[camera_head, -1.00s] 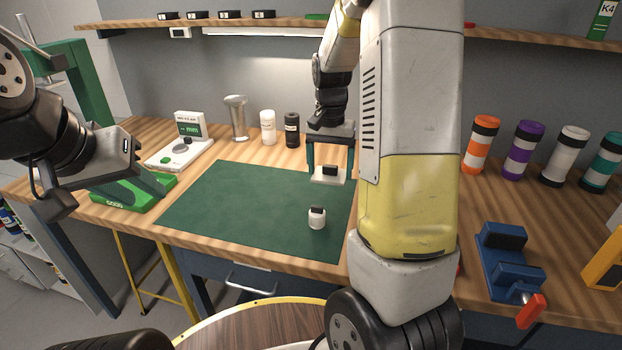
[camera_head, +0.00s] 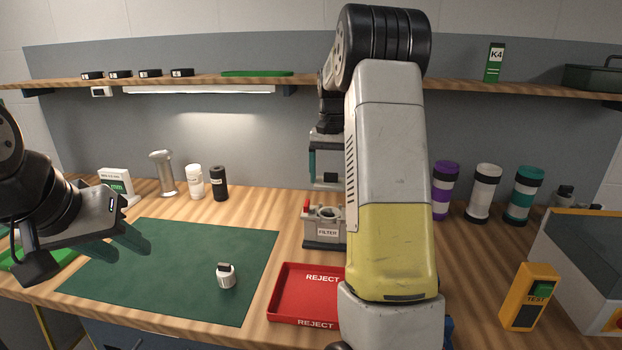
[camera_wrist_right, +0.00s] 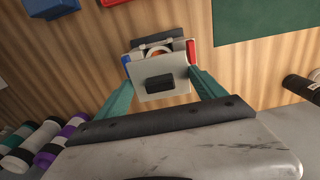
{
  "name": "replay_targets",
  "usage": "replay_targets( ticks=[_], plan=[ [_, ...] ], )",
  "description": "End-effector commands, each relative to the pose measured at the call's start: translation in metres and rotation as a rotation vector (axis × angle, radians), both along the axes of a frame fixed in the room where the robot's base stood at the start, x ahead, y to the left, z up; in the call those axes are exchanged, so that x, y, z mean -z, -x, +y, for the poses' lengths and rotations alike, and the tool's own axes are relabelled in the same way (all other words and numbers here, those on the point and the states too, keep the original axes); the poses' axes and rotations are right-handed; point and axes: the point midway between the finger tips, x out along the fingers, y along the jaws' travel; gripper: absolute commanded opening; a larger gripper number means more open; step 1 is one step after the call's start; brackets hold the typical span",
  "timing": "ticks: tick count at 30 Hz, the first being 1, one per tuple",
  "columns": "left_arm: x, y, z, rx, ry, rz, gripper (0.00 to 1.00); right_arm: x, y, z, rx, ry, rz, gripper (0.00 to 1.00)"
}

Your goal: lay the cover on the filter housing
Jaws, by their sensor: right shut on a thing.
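The cover, a light grey plate with a black block handle, is held between the teal fingers of my right gripper (camera_wrist_right: 160,88). The cover (camera_wrist_right: 148,68) hides part of the filter housing in the right wrist view. In the head view the cover (camera_head: 325,182) hangs in the air above the filter housing (camera_head: 318,243), a grey box with a FILTER label, a round opening and a red part at its left. My yellow and white arm hides the housing's right side. My left gripper (camera_head: 118,243) is empty over the left of the green mat, its fingers apart.
A red REJECT tray (camera_head: 290,297) lies in front of the housing. A small white and black item (camera_head: 226,275) stands on the green mat (camera_head: 165,262). Several striped canisters stand at right, near a yellow TEST device (camera_head: 528,297). A wooden shelf (camera_head: 210,82) runs above.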

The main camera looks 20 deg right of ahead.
Motion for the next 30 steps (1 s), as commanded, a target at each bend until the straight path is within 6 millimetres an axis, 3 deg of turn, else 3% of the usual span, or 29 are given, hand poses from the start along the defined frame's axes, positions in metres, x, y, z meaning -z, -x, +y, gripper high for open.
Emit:
replay_targets(
  ticks=[8,21,30],
  plan=[
    [0.0,0.0,0.0,0.0,0.0,0.0,0.36,0.003,0.0,0.0,0.0,0.0,0.0,0.35],
    [0.0,0.0,0.0,0.0,0.0,0.0,0.36,0.036,0.001,0.0,0.0,0.0,0.001,0.35],
    [0.0,0.0,0.0,0.0,0.0,0.0,0.36,0.045,0.001,0.0,0.0,0.0,0.0,0.35]
  ],
)
